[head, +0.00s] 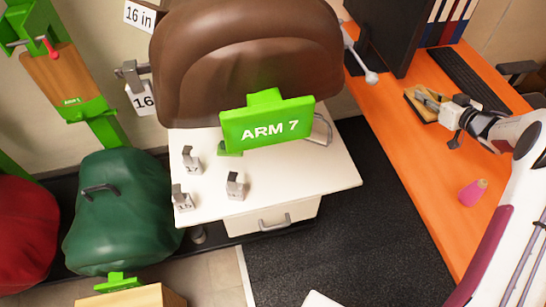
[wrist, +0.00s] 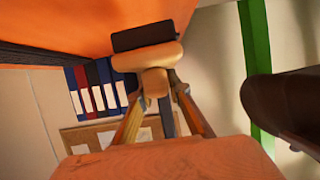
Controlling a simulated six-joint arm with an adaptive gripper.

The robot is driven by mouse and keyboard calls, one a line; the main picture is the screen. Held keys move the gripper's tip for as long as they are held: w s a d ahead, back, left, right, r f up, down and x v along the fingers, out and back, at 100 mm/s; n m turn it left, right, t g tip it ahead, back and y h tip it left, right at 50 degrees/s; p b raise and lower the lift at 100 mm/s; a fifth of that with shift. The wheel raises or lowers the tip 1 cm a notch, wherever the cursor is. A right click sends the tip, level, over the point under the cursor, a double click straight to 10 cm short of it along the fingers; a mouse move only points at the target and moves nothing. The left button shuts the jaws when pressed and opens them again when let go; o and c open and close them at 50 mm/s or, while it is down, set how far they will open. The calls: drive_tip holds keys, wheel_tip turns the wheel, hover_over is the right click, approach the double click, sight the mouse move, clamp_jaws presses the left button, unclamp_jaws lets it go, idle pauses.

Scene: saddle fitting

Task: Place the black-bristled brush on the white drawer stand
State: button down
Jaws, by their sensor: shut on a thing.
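The white drawer stand (head: 325,180) is in the middle of the head view, with a closed drawer (head: 250,226) below its top. My gripper (head: 436,103) is far to its right, over the orange desk. It is shut on the brush, a tan wooden piece (head: 418,108). In the wrist view, the brush's rounded tan body (wrist: 148,58) is held between my fingertips (wrist: 158,90). Its black bristles (wrist: 143,38) face the orange desk surface. I cannot tell whether the bristles touch the desk.
A green "ARM 7" sign (head: 268,128) and several small grey clamps (head: 236,186) stand on the stand. A brown saddle (head: 245,55) overhangs its back. The front right of its top is clear.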

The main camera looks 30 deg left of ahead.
drive_tip(key=s+a+f+n+g+y, duration=0.1)
drive_tip(key=s+a+f, duration=0.2)
drive_tip(key=s+a, duration=0.5)
drive_tip(key=s+a+f+n+g, duration=0.1)
drive_tip(key=s+a+f, duration=0.15)
drive_tip(key=a, duration=0.85)
drive_tip(key=s+a+f+n+y, duration=0.1)
drive_tip(key=s+a+f, duration=0.1)
drive_tip(key=s+a, duration=0.6)
drive_tip(key=s+a+f+m, duration=0.1)
drive_tip(key=s+a+f, duration=0.4)
drive_tip(key=s+a, duration=0.35)
drive_tip(key=d+f+m+t+h, duration=0.2)
drive_tip(key=d, duration=0.4)
drive_tip(key=shift+s+d, duration=0.3)
drive_tip(key=shift+d, duration=0.1)
drive_tip(key=shift+f, duration=0.1)
drive_tip(key=shift+f, duration=2.9)
